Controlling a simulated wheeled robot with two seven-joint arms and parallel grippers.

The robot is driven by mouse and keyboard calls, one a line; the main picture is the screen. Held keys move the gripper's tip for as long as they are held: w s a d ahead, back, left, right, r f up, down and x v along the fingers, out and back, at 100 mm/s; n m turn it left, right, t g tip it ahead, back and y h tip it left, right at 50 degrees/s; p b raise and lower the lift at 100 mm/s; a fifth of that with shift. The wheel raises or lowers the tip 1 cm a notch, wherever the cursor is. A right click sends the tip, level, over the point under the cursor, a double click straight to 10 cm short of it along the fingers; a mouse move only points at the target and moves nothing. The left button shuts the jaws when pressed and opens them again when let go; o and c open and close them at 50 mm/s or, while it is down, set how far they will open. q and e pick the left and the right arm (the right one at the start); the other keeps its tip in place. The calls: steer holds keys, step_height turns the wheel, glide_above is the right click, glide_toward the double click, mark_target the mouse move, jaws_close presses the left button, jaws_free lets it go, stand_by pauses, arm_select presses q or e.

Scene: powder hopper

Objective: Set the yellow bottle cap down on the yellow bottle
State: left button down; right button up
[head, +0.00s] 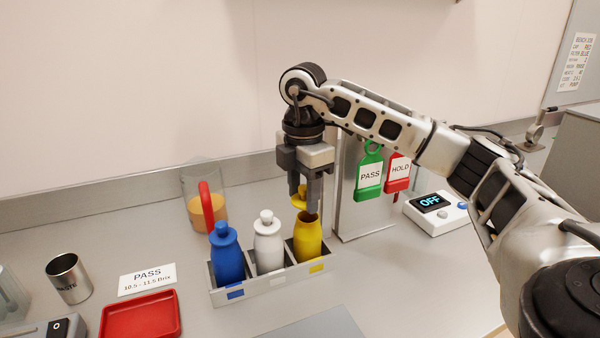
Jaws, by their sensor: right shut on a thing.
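The yellow bottle (308,242) stands upright in the right compartment of a grey rack (272,290), and its dark open mouth shows. My right gripper (302,191) points down above it, shut on the yellow bottle cap (300,203). The cap is over the left part of the mouth and looks slightly tilted. I cannot tell whether it touches the bottle rim. The fingers hide part of the cap. My left gripper is not in view.
A blue bottle (227,257) and a white bottle (268,246), both capped, stand left in the rack. Behind are a jug with a red handle (206,206) and a grey stand with green PASS (369,176) and red HOLD (398,173) tags. A red tray (140,316) lies front left.

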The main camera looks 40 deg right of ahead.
mark_target(307, 240)
steer(key=shift+w+d+r+m, duration=0.25)
steer(key=shift+d+m, duration=0.05)
steer(key=shift+m, duration=0.3)
steer(key=shift+w+d+r+m, duration=0.2)
steer(key=shift+d+m, duration=0.05)
steer(key=shift+m, duration=0.35)
steer(key=shift+w+d+r+m, duration=0.15)
steer(key=shift+d+r+m, duration=0.15)
steer(key=shift+d+r, duration=0.1)
steer(key=shift+f, duration=0.85)
steer(key=shift+s+d+f, duration=0.1)
steer(key=shift+d+f, duration=0.1)
steer(key=shift+f, duration=0.35)
steer(key=shift+s+d+f, duration=0.1)
steer(key=shift+d+f, duration=0.05)
steer(key=shift+f, duration=0.4)
steer(key=shift+w+a+f+b, duration=0.15)
steer(key=shift+a+f+b, duration=0.3)
steer(key=shift+f, duration=0.05)
steer(key=shift+d, duration=0.1)
steer(key=shift+f, duration=0.1)
steer(key=shift+f, duration=0.55)
